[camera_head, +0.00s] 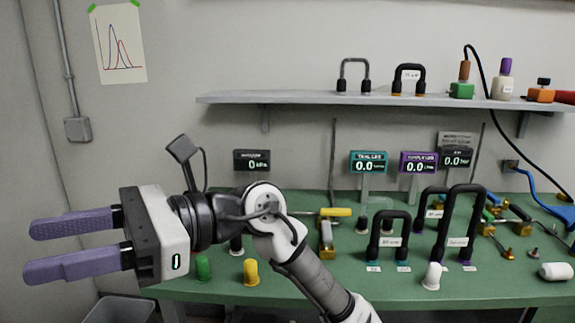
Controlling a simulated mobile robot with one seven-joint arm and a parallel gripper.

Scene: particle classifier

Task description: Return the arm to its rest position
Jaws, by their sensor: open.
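My gripper (75,246) is at the left of the head view, with its two purple fingers pointing left. The fingers are spread apart, and nothing shows between them. My arm (310,275) reaches in from the bottom middle and bends left at the wrist. The gripper is held in the air left of the green table (400,303), with the plain wall behind it. The arm hides part of the table's left half.
Black-handled fittings (388,221) and taller ones (461,188) stand on the table right of my arm. Yellow (251,273) and green (203,268) caps stand near the wrist. A shelf (330,97) spans the wall. A grey bin (118,309) is below the gripper.

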